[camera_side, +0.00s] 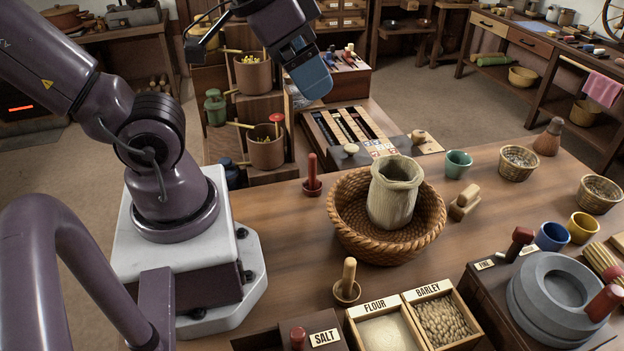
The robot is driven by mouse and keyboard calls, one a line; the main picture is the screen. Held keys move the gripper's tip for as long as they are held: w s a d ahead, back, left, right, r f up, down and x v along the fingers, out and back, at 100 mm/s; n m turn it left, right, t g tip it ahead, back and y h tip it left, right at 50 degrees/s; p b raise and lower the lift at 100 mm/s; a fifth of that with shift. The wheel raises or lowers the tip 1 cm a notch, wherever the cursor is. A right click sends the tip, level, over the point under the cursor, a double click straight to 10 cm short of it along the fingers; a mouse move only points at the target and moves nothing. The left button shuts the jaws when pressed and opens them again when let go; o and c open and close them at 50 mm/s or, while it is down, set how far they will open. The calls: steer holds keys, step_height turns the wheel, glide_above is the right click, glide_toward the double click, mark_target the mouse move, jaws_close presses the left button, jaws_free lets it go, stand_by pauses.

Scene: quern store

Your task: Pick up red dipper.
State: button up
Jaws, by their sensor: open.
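A small red dipper (312,185), with a little round cup and an upright red handle, stands on the wooden table left of the wicker basket. A similar dipper (347,288) with a pale wooden handle stands in front of the basket. My gripper (314,88) is at the top centre, pointing down, well above the table and apart from the red dipper. Its blue finger side faces the camera, and the gap between the fingers is hidden. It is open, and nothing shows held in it.
A flour and barley box (408,300) and a salt box (272,340) line the front edge. A grey quern (520,310) stands at right. Stepped shelves with pots (266,150) rise behind the red dipper.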

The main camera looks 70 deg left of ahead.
steer(key=c, duration=0.7)
steer(key=shift+o, duration=0.2)
